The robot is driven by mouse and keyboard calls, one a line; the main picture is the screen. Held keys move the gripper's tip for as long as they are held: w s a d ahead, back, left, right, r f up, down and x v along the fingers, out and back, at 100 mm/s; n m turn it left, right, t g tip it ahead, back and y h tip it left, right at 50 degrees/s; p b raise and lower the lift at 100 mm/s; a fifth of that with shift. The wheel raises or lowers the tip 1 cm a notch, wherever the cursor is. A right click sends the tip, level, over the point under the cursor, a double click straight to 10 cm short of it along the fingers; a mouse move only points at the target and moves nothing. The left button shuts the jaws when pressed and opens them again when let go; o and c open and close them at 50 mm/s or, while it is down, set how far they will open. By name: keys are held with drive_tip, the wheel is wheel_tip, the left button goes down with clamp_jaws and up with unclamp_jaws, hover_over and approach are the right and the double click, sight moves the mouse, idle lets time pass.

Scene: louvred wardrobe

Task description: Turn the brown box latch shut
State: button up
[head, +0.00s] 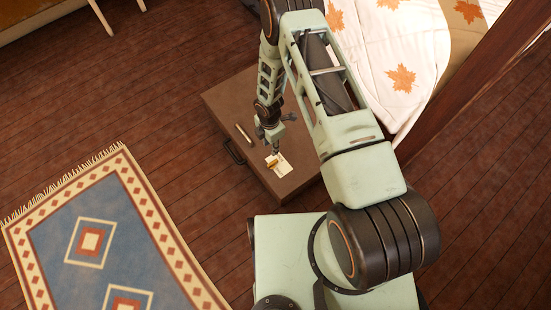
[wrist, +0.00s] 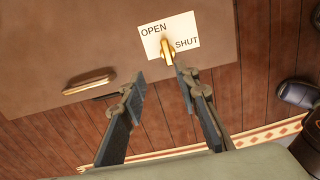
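The brown box (head: 228,101) lies flat on the floor under my arm, and its lid also shows in the wrist view (wrist: 60,40). A white label (head: 283,168) on the lid reads OPEN at upper left and SHUT at lower right in the wrist view (wrist: 182,23). The brass latch (wrist: 167,50) sits on the label between the two words, its end towards my gripper; it is small in the head view (head: 272,163). My gripper (wrist: 161,75) is open, its fingertips apart near the latch's lower end. I cannot tell whether they touch it.
A second brass bar (wrist: 89,83) lies on the lid left of the label. A dark handle (head: 235,152) is on the box's near side. A patterned rug (head: 95,210) lies to the left. A bed with a leaf-print cover (head: 385,45) stands at upper right. Bare floor is left of the box.

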sight(272, 163)
drive_tip(key=f+b, duration=0.1)
drive_tip(key=f, duration=0.3)
drive_tip(key=s+f+b, duration=0.1)
drive_tip(key=f, duration=0.3)
drive_tip(key=f+b, duration=0.1)
drive_tip(key=f, duration=0.3)
drive_tip(key=shift+s, duration=0.15)
drive_tip(key=shift+d, duration=0.1)
clamp_jaws()
